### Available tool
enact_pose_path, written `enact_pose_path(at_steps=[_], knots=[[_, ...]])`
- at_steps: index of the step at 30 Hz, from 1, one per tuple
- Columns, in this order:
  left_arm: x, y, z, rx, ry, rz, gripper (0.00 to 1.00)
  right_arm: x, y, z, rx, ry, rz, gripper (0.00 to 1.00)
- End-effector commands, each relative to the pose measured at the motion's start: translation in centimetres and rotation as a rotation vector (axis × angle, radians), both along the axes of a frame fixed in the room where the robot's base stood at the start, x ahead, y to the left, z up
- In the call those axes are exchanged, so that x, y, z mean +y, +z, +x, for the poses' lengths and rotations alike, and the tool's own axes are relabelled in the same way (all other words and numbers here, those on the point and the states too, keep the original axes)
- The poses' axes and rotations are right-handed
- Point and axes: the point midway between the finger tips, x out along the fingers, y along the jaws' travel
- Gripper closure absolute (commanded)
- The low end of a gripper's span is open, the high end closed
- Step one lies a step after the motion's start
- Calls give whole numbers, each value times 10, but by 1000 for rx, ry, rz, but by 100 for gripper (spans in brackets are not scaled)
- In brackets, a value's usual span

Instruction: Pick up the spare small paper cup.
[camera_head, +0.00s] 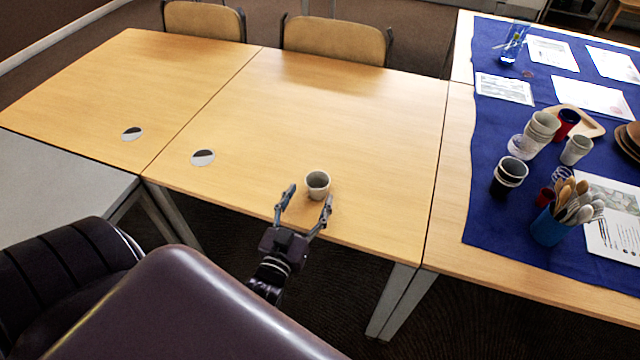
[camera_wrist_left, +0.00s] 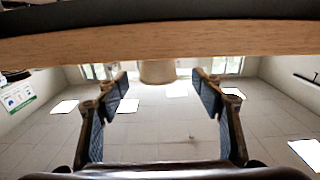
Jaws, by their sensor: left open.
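A small whitish paper cup (camera_head: 317,185) stands upright and alone near the front edge of the middle wooden table (camera_head: 340,110). My left gripper (camera_head: 310,195) is open at that edge, its fingers pointing toward the cup with one on each side of its near part. In the left wrist view the cup (camera_wrist_left: 157,72) appears inverted, centred in the gap between the open fingers (camera_wrist_left: 160,90), with clear room on both sides. Neither finger appears to touch it. My right gripper is not in view.
On the right, a blue cloth (camera_head: 490,225) holds stacked pale cups (camera_head: 541,130), dark cups (camera_head: 509,174), a blue utensil holder (camera_head: 548,228), a bottle (camera_head: 514,42) and papers. Two chairs (camera_head: 335,38) stand behind the tables. The wood around the lone cup is clear.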

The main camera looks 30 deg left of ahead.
Motion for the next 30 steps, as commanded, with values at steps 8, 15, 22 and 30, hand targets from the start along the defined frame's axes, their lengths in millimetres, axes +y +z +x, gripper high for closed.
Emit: enact_pose_path(at_steps=[8, 15, 22, 30], knots=[[5, 1, 39, -1, 0, 1, 39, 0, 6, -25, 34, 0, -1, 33], [10, -1, 57, 1, 0, 2, 39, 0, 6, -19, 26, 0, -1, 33], [10, -2, 56, 2, 0, 1, 44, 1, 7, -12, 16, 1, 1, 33], [10, -2, 56, 2, 0, 1, 68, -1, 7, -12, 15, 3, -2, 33]])
